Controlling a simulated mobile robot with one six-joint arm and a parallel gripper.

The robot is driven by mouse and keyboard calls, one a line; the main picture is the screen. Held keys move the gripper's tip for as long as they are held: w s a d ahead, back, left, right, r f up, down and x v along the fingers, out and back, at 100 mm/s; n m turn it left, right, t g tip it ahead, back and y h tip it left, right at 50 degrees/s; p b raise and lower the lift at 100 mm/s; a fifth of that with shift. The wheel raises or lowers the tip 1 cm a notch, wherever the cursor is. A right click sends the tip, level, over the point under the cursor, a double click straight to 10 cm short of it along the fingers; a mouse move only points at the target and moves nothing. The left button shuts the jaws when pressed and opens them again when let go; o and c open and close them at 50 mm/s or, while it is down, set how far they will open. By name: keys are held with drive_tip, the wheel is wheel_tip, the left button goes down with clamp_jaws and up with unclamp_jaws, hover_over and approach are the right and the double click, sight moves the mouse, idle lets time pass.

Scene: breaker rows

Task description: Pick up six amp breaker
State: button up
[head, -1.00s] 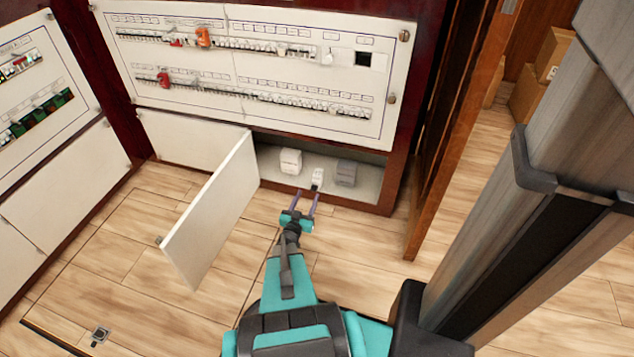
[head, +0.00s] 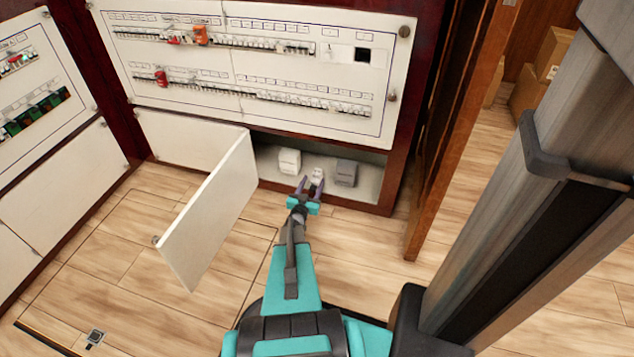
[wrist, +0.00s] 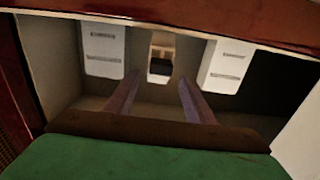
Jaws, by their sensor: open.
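A small narrow white breaker (head: 317,174) stands in the open lower compartment, between two wider blocks. No amp rating is legible on it. It also shows in the wrist view (wrist: 161,48), with a dark lower part. My gripper (head: 311,183) is at the compartment's front, its two purple fingers apart and pointing at the small breaker. In the wrist view my gripper (wrist: 160,82) is open and empty, with the small breaker straight ahead between the fingertips. Whether the fingers overlap its sides in depth, I cannot tell.
A wider white block (head: 289,161) stands left of the small breaker and a grey block (head: 345,172) right of it. An open white door (head: 210,212) juts out left of my arm. The breaker panel (head: 250,65) is above. Bare floor lies around.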

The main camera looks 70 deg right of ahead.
sight(316, 177)
drive_tip(key=shift+d, duration=0.1)
drive_tip(key=shift+d+b, duration=1.25)
drive_tip(key=shift+d, duration=0.95)
drive_tip(key=shift+d+r, duration=0.15)
drive_tip(key=shift+d, duration=0.2)
clamp_jaws()
